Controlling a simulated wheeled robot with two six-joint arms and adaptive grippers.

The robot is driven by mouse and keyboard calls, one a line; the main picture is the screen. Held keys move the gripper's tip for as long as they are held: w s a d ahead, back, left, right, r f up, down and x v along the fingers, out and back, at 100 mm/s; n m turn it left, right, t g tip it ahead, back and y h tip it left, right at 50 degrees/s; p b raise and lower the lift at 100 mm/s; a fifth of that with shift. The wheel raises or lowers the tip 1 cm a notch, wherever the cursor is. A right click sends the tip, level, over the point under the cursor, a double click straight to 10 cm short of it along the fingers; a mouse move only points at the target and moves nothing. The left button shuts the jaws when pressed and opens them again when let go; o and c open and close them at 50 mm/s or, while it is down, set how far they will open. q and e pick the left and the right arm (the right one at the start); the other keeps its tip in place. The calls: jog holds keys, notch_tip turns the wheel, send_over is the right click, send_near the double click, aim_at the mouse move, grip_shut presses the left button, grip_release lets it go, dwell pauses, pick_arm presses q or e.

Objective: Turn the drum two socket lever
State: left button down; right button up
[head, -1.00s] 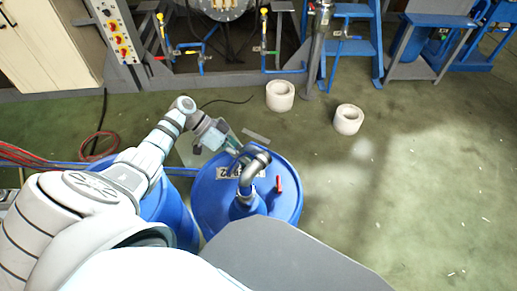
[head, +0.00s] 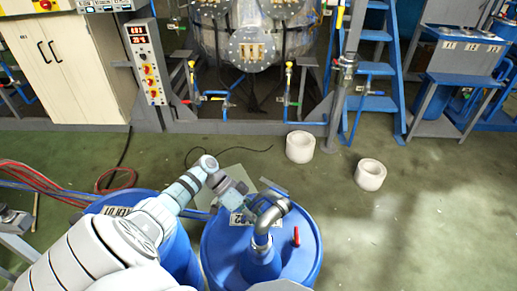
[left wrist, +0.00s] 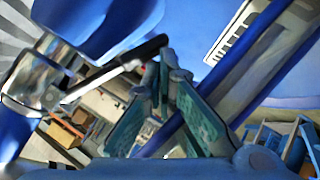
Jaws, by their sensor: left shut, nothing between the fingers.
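The blue drum two (head: 305,265) stands at the bottom centre of the head view, with a bent metal pipe (head: 270,214) over its top and a red lever (head: 296,237) right of it. My left gripper (head: 252,202) is beside the pipe's left side. In the left wrist view, its teal fingers (left wrist: 165,65) come together at the tips, holding nothing. A lever with a black grip (left wrist: 137,54) sticks out from a shiny metal fitting (left wrist: 30,82); its end lies close to the fingertips, and I cannot tell whether they touch. My right gripper is out of view.
Another blue drum (head: 178,255) stands left of drum two, partly behind my left arm. Two white ring-shaped blocks (head: 300,147) lie on the floor behind. Red hoses (head: 75,183) lie at the left. The floor at right is clear.

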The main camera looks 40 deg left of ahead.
pick_arm(q)
jog(key=shift+s+f, duration=0.1)
dwell(0.4)
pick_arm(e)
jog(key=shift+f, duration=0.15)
pick_arm(q)
jog(key=shift+w+a+b, duration=0.2)
jog(key=shift+w+b, duration=0.1)
jog(key=shift+b, duration=0.05)
jog(key=shift+w+a+r+b, duration=0.7)
jog(key=shift+w+a+b, duration=0.15)
jog(key=shift+w+b, duration=0.2)
jog(key=a+r+b, duration=0.3)
jog(key=a+b, duration=0.2)
jog(key=a, duration=0.4)
jog(key=shift+w+a+r, duration=0.2)
jog(key=shift+a+r, duration=0.05)
jog(key=shift+r, duration=0.1)
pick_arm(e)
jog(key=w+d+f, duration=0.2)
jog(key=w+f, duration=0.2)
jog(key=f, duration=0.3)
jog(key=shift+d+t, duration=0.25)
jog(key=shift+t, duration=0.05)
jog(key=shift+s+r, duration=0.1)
